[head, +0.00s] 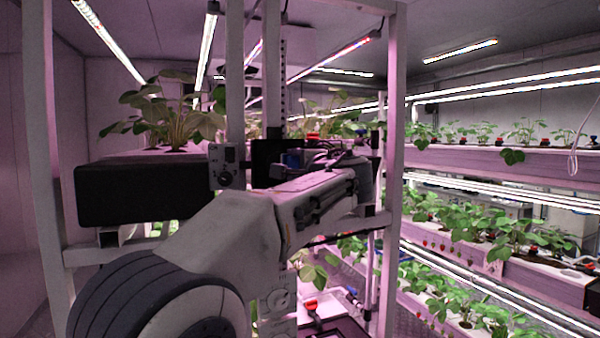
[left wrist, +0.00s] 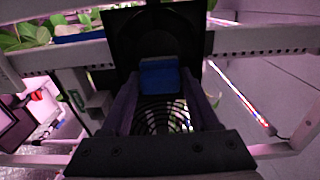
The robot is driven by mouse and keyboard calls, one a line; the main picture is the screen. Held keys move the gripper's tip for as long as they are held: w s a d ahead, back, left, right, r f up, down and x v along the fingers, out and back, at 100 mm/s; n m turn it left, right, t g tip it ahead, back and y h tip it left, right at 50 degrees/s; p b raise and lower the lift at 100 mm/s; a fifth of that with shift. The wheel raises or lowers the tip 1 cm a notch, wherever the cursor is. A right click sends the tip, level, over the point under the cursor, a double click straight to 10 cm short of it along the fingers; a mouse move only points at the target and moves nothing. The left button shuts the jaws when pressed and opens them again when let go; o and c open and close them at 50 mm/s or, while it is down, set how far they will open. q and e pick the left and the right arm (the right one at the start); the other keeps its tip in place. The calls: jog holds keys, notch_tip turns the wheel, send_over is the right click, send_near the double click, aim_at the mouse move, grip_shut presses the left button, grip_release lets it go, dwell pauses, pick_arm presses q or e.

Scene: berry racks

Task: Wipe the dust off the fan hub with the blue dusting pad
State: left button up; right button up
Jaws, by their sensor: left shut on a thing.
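The black square fan housing (left wrist: 124,32) is ahead in the left wrist view, with its round slotted grille (left wrist: 158,116) partly showing. The blue dusting pad (left wrist: 158,76) is between the fingertips of my left gripper (left wrist: 160,86), which is shut on it. The pad lies in front of the fan's middle and hides the hub, so I cannot see the dust or tell whether pad and hub touch. In the head view the fan (head: 266,150) is a dark panel behind my left arm, with a bit of blue pad (head: 293,160) beside it. My right gripper is not in view.
White rack posts (head: 396,120) and perforated rails (left wrist: 262,40) stand close around the fan. A planted trough (head: 150,152) is at the left. Racks of strawberry plants (head: 500,226) fill the right. A lit lamp strip (left wrist: 238,98) runs right of the gripper.

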pick_arm(q)
jog(key=a+b, duration=0.1)
jog(key=a, duration=0.1)
jog(key=s+a+b, duration=0.1)
jog(key=a+b, duration=0.1)
jog(key=a, duration=0.1)
jog(key=shift+s+f, duration=0.1)
jog(key=shift+s, duration=0.05)
dwell(0.3)
jog(key=shift+s+d+f+b, duration=0.1)
jog(key=shift+s+d+b, duration=0.05)
jog(key=shift+s+b, duration=0.4)
jog(key=shift+b+v, duration=1)
jog(key=shift+v, duration=1.45)
jog(key=shift+d, duration=0.15)
